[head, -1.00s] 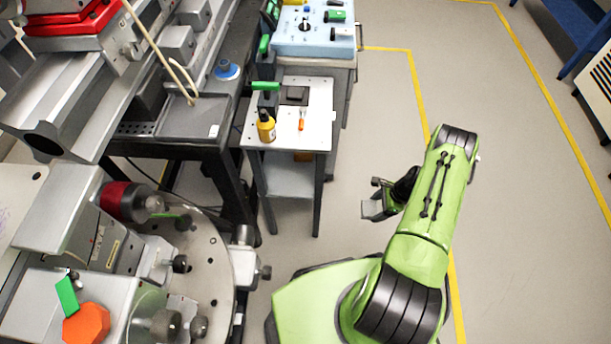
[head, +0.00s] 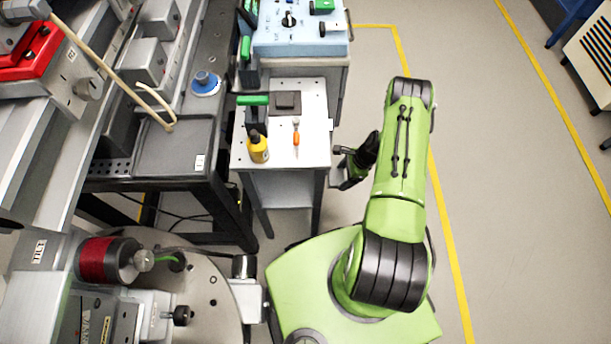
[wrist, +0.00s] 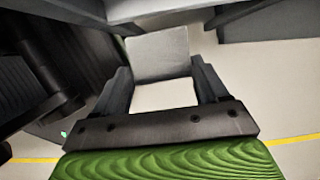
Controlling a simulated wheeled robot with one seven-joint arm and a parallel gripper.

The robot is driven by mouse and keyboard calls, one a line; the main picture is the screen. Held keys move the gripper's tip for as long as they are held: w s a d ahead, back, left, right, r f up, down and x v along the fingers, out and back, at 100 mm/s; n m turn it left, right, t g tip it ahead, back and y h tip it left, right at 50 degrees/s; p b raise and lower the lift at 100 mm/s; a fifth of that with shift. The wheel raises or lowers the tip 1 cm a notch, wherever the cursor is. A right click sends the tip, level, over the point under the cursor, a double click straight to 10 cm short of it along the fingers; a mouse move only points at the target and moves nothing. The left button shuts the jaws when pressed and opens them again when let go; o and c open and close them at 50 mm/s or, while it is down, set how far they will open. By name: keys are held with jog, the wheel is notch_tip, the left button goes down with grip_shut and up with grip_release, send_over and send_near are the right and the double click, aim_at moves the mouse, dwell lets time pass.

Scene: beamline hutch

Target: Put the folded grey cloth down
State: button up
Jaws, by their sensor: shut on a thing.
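My gripper (head: 343,167) is shut on the folded grey cloth (head: 337,178) and holds it just right of the small white-topped table (head: 315,110), in the head view. The cloth is small there and partly hidden by the gripper. In the wrist view the cloth (wrist: 158,55) is a flat grey square between the two fingertips (wrist: 160,77), with pale floor showing behind it.
The small table carries a dark square pad (head: 286,103), a yellow bottle (head: 258,150), an orange-handled tool (head: 296,137) and a green-topped item (head: 253,100). Its front right top is bare. A blue control box (head: 300,38) stands behind. Open floor (head: 470,150) lies to the right.

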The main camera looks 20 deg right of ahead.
jog(key=b, duration=0.2)
send_near(305, 182)
jog(key=x, duration=0.5)
jog(key=shift+a+r, duration=0.15)
jog(key=shift+a, duration=0.1)
jog(key=shift+a+f, duration=0.1)
jog(key=shift+f, duration=0.45)
jog(key=shift+f+b, duration=0.2)
jog(key=shift+b, duration=0.1)
jog(key=shift+r, duration=0.1)
jog(key=o, duration=0.7)
jog(key=shift+o, duration=0.2)
jog(key=w+p+v, duration=0.1)
jog(key=p+v, duration=0.2)
jog(key=v, duration=0.4)
jog(key=shift+s+r, duration=0.3)
jog(key=shift+s, duration=0.25)
jog(key=shift+d, duration=0.2)
